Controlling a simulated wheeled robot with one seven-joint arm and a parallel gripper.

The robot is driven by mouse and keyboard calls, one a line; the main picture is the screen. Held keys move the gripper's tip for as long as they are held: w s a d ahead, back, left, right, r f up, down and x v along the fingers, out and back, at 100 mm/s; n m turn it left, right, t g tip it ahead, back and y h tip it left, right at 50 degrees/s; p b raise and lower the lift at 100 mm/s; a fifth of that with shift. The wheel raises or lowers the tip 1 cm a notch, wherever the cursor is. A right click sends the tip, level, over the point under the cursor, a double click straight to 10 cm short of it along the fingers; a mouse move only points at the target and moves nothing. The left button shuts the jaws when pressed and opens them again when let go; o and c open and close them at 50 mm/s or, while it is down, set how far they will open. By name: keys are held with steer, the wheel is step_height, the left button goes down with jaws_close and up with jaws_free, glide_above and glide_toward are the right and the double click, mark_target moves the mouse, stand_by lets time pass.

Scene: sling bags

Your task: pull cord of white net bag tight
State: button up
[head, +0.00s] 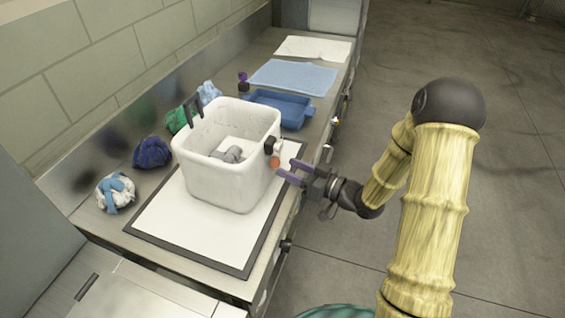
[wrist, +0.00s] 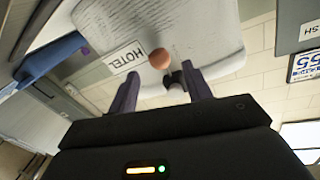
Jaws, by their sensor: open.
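The white bag (head: 228,185) stands upright and open-topped on a white board, looking like a stiff tub with a grey item (head: 230,154) inside. In the wrist view its white side (wrist: 150,25) carries a HOTEL label (wrist: 125,57). An orange-brown ball (head: 275,162) hangs at its right side below a dark fitting (head: 271,146); the ball also shows in the wrist view (wrist: 159,58). I cannot make out the cord clearly. My gripper (head: 285,168) is open and empty at the bag's right, its fingertips (wrist: 160,73) either side of the ball's line and just short of it.
The dark-edged white board (head: 165,230) lies on a metal counter along the wall. Several bundled cloths, including a blue one (head: 152,153), lie left of the bag. Behind it are a blue tray (head: 285,108), a blue cloth (head: 293,76) and a white cloth (head: 313,48). Open floor lies right.

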steer(key=shift+x, duration=1.7)
jaws_close()
step_height(320, 180, down, 7)
steer(key=b, duration=0.4)
steer(key=shift+b, duration=0.4)
steer(key=shift+r, duration=0.1)
jaws_free()
steer(key=shift+s+d, duration=0.1)
steer(key=shift+d, duration=0.05)
